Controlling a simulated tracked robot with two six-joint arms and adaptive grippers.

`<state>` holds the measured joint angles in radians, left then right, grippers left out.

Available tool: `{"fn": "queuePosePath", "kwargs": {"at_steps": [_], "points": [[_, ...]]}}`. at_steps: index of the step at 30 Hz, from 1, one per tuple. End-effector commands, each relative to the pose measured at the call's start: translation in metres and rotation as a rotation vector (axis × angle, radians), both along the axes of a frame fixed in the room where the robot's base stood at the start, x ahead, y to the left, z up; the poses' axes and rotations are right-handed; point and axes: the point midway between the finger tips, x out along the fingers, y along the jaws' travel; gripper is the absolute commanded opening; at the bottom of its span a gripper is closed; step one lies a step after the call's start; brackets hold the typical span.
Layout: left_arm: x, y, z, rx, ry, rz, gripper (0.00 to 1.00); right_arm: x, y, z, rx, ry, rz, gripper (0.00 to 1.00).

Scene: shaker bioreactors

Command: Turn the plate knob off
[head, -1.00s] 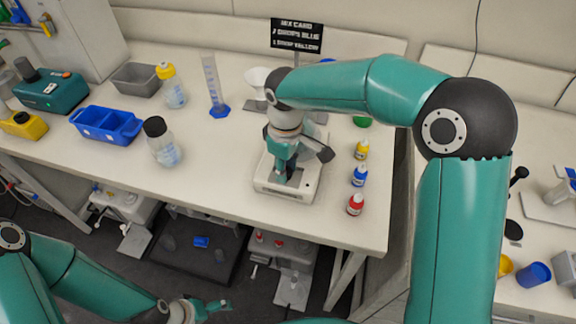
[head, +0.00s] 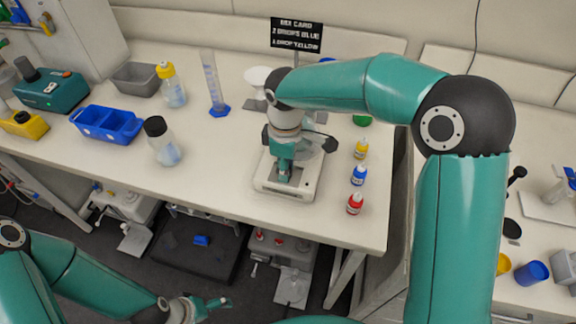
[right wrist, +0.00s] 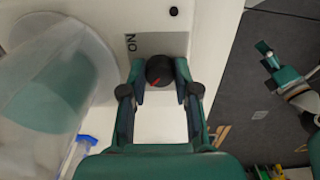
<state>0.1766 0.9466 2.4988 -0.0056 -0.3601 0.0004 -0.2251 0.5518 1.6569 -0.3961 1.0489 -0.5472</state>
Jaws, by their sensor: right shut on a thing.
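The white plate device (head: 262,184) stands near the bench's front edge. Its black round knob (right wrist: 159,69) has a red pointer mark, beside a grey panel lettered "ON". My right gripper (right wrist: 160,76) is shut on the knob, one finger on each side. In the head view my right gripper (head: 284,172) points down over the plate's front and hides the knob. A clear vessel (right wrist: 45,85) stands on the plate beside the gripper. My left gripper (head: 212,304) hangs low in front of the bench, empty, its fingers apart.
Yellow (head: 361,149), blue (head: 358,175) and red (head: 355,203) dropper bottles line the plate's right. A black-capped bottle (head: 163,143), blue tray (head: 106,123) and cylinder (head: 214,88) stand left. A mix card (head: 297,36) stands behind. Bare bench lies left of the plate.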

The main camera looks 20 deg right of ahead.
Motion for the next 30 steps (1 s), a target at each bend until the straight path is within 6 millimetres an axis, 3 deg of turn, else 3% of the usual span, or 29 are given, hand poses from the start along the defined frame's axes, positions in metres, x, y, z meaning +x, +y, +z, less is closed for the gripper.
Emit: {"fn": "queuePosePath", "kwargs": {"at_steps": [1, 6, 17, 23, 30], "points": [[0.0, 0.0, 0.0, 0.0, 0.0, 0.0, 1.0, -0.001, 0.001, -0.001, 0.001, 0.004, 0.002, 0.32], [0.0, 0.0, 0.0, 0.0, 0.0, 0.0, 1.0, -0.001, 0.001, -0.001, 0.001, 0.003, 0.001, 0.56], [0.0, 0.0, 0.001, 0.0, 0.0, 0.0, 1.0, 0.0, 0.001, 0.004, 0.001, -0.001, 0.0, 0.56], [0.0, 0.0, 0.001, 0.0, 0.0, 0.0, 1.0, 0.001, 0.001, 0.029, 0.001, -0.004, -0.001, 0.56], [0.0, 0.0, 0.0, 0.0, 0.0, 0.0, 1.0, 0.0, 0.001, 0.078, 0.001, -0.003, 0.0, 0.56]]}}
